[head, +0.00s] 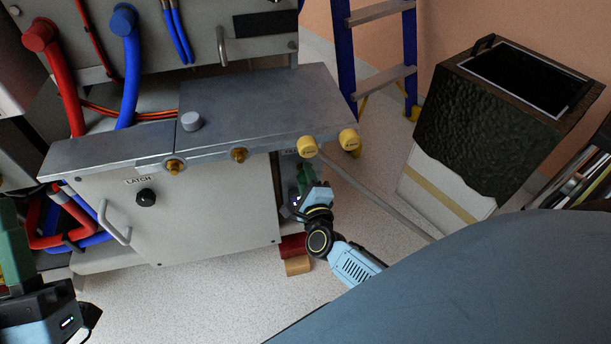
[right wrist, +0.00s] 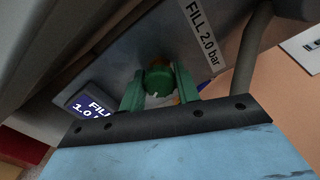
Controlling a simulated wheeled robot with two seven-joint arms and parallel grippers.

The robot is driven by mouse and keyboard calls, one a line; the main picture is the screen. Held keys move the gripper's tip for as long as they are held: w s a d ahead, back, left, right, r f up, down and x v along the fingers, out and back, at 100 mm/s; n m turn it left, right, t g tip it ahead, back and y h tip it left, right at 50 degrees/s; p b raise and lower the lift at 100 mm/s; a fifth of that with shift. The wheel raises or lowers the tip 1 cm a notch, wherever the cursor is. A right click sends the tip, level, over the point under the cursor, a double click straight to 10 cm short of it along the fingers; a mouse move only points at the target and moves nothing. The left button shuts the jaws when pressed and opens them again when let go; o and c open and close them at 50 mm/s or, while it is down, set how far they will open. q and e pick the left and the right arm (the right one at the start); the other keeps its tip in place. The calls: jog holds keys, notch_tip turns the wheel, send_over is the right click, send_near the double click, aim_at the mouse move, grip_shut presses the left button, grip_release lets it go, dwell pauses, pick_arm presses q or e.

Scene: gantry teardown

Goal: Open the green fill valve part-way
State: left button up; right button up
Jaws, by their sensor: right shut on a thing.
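The green fill valve (right wrist: 158,78) is a round knob with a white mark on its face, on a grey panel in the right wrist view. My right gripper (right wrist: 160,88) has one green finger on each side of it and is shut on it. In the head view my right gripper (head: 305,174) is beside the cabinet's right side, below the bench top. The valve itself cannot be made out there. My left gripper (head: 14,248) is at the left edge, partly cut off, away from the valve; its jaw opening is unclear.
A "FILL 2.0 bar" label (right wrist: 201,34) and a blue display (right wrist: 90,104) reading "FILL 1.0" flank the valve. The bench top (head: 270,105) overhangs the gripper, with yellow caps (head: 307,146) at its corner. A grey bar (head: 375,198) slants past on the right. Red and tan blocks (head: 296,265) lie below.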

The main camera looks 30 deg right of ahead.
jog(key=o, duration=1)
pick_arm(q)
jog(key=w+f+g+y+p, duration=0.2)
jog(key=w+f+g+p, duration=0.1)
jog(key=f+g, duration=0.4)
jog(key=shift+w+f+p, duration=0.15)
jog(key=shift+f+p, duration=0.15)
jog(key=shift+f, duration=0.15)
pick_arm(e)
jog(key=shift+v, duration=6.7)
pick_arm(q)
jog(key=shift+a, duration=0.1)
